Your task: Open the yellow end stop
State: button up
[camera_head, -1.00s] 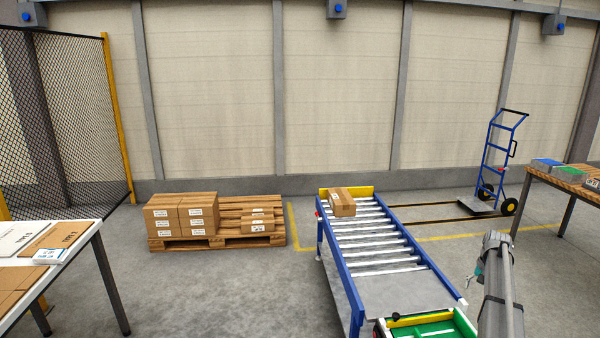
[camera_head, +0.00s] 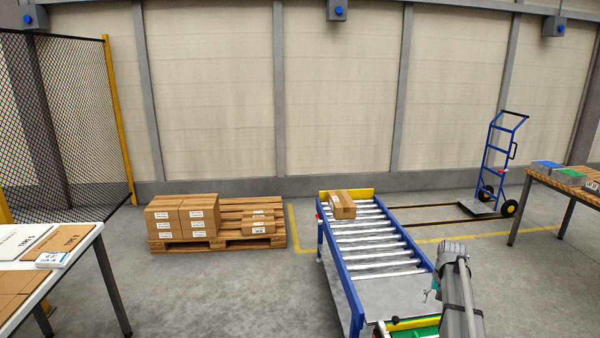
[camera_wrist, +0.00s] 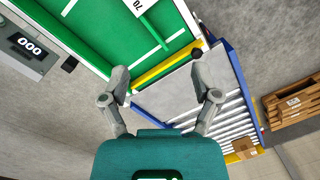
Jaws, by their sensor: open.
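The yellow end stop (camera_wrist: 165,65) is a yellow bar with a black knob (camera_wrist: 197,53) at its right end in the wrist view. It lies across the boundary between the green bed (camera_wrist: 110,35) and the grey plate of the roller conveyor (camera_wrist: 170,98).
A carton (camera_head: 342,205) sits at the conveyor's far end by a yellow end plate (camera_head: 360,192). A display box (camera_wrist: 30,45) reads 000. A pallet with cartons (camera_head: 262,240) stands left, tables (camera_head: 90,240) on both sides, and a hand truck (camera_head: 497,160) behind.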

jog(key=s+a+r+n+p, duration=0.2)
jog(key=s+a, duration=0.8)
jog(key=a, duration=0.3)
jog(key=s+a+r+n+h+p, duration=0.1)
jog(key=s+a+r+n+p, duration=0.1)
jog(key=s+a, duration=0.9)
jog(key=shift+a+r+n, duration=0.4)
jog(key=shift+a+n, duration=0.3)
jog(key=shift+a, duration=0.5)
jog(key=shift+c, duration=0.3)
